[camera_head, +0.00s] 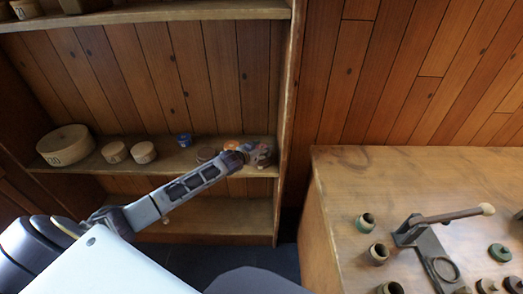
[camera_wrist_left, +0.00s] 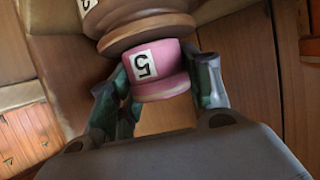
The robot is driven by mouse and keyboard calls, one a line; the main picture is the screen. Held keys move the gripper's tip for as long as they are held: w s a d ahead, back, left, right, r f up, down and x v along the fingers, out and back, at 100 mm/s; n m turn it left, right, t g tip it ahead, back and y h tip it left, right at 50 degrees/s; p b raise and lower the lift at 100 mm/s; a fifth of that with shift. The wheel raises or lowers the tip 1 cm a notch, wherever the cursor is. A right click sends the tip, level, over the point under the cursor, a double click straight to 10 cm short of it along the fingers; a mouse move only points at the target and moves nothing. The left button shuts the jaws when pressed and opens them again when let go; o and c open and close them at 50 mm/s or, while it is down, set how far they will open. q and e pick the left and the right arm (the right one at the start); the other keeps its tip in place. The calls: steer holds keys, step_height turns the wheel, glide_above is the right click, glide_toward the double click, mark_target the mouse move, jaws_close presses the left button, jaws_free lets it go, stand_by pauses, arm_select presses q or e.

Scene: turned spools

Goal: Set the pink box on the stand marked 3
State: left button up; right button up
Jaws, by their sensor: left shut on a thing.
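The pink box (camera_wrist_left: 160,68) is a small round box with a white label that reads as an upturned 5 in the left wrist view. My left gripper (camera_wrist_left: 158,88) is shut on it, with a dark green finger on each side. A brown turned stand (camera_wrist_left: 145,25) appears right against the box in that view; I cannot tell whether they touch. A cut-off label shows at the top edge, and I cannot read it. In the head view my left gripper (camera_head: 258,155) is at the shelf's right end and largely hides the box. My right gripper is not in view.
The shelf (camera_head: 100,163) holds a large round wooden box (camera_head: 66,146), two smaller ones, a blue pot (camera_head: 184,140), a dark reddish round piece (camera_head: 206,154) and an orange piece (camera_head: 231,145). The shelf's upright (camera_head: 288,110) is close right of the gripper. A workbench (camera_head: 345,180) with a lever tool stands right.

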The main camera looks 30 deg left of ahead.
arm_select(q)
steer(key=shift+f, duration=0.15)
steer(key=o, duration=1)
steer(key=shift+s, duration=0.1)
steer(key=shift+v, duration=5.95)
steer(key=shift+d, duration=0.1)
